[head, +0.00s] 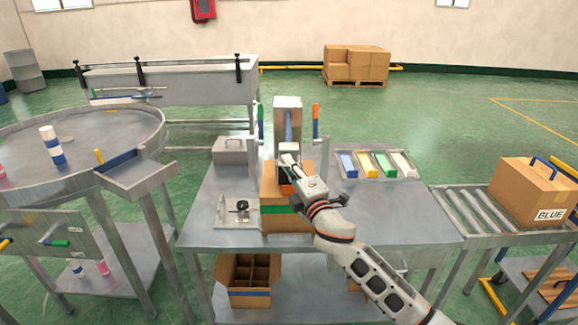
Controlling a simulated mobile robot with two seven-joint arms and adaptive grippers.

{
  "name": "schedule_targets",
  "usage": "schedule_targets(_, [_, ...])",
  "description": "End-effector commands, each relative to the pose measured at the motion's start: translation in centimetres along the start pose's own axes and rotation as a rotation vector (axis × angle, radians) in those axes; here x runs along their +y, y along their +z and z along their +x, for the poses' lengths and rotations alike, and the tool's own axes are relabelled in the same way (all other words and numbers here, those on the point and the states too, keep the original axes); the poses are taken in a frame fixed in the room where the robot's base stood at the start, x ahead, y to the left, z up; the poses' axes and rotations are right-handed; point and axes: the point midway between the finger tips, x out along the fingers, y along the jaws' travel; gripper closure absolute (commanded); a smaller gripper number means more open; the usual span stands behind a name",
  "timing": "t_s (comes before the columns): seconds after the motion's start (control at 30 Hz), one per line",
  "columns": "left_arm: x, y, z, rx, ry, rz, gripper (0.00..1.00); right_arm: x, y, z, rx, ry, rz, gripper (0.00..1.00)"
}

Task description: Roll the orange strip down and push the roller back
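A brown carton (272,222) with a green band stands at the middle of the metal table, in front of an upright machine (287,108). An orange patch (284,180) shows at the carton's top, partly hidden by my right gripper; I cannot tell if it is the orange strip. An orange upright piece (316,118) stands at the machine's right side, a green one (261,122) at its left. My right gripper (289,163) is over the carton's top, pointing at the machine; its fingers are too small to read. I cannot make out a roller. My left gripper is out of view.
A metal fixture (240,210) sits left of the carton, a grey box (231,150) behind it. A tray with coloured bins (366,165) stands back right. The table's right front (390,220) is mostly clear. A roller conveyor (478,208) adjoins on the right, a round table (62,190) on the left.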

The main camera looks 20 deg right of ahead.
Motion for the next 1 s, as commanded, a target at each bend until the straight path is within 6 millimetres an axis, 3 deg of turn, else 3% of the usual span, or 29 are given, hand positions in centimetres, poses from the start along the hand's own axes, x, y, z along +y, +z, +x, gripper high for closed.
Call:
schedule_targets(0.47, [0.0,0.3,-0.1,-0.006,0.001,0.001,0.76,0.1,0.0,-0.4,0.001,0.001,0.001,0.74])
schedule_targets(0.57, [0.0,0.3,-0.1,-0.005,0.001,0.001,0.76,0.0,0.0,-1.6,0.001,0.001,0.001,0.74])
schedule_targets(1.0, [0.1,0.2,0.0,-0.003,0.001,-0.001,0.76,0.1,-0.1,-9.8,0.002,0.002,0.003,0.74])
